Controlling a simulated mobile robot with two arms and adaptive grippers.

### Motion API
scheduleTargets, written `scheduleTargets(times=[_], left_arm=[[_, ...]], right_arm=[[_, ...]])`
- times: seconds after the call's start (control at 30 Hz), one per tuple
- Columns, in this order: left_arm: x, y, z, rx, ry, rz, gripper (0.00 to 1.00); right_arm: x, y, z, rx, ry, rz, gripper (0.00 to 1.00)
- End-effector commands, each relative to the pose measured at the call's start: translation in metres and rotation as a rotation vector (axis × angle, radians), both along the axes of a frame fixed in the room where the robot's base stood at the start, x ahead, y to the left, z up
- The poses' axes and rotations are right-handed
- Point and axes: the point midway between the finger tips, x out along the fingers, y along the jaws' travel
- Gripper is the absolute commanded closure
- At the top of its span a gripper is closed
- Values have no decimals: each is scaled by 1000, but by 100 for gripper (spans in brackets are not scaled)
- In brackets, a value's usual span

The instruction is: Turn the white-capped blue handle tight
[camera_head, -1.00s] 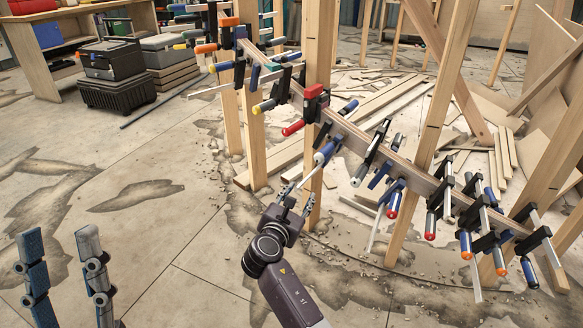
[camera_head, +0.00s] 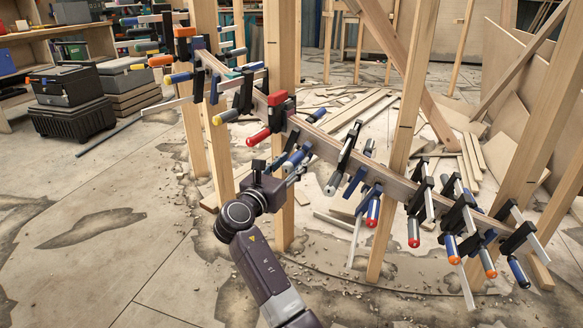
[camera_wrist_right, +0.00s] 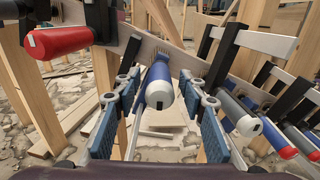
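The blue handle with a white cap (camera_wrist_right: 160,82) points toward the camera in the middle of the right wrist view, on a clamp on the curved wooden stringer (camera_head: 325,148). In the head view the handle (camera_head: 297,157) is small and partly covered by my right gripper (camera_head: 287,174). The right wrist view shows my right gripper (camera_wrist_right: 163,108) open, one blue-padded finger on each side of the handle. Gaps show between the fingers and the handle, so it is not gripped. My left gripper is in neither current view.
A red handle (camera_wrist_right: 58,41) is close on the left in the wrist view, and a silver handle (camera_wrist_right: 238,115) is close on the right. More clamps line the stringer. Wooden posts (camera_head: 282,75) stand around it. Offcuts (camera_head: 355,110) litter the floor behind. Toolboxes (camera_head: 68,86) stand at left.

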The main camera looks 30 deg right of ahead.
Motion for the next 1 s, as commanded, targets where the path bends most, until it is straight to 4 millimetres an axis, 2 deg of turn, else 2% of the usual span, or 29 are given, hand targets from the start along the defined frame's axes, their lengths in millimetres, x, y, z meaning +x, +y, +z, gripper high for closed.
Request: scheduleTargets(times=[0.23,0.57,1.0], left_arm=[[0,0,1,0,0,0,60],[0,0,1,0,-1,0,60],[-1,1,5,-5,11,-1,60]], right_arm=[[0,0,0,1,1,0,64],[0,0,0,1,1,0,100],[0,0,1,47,-73,0,100]])
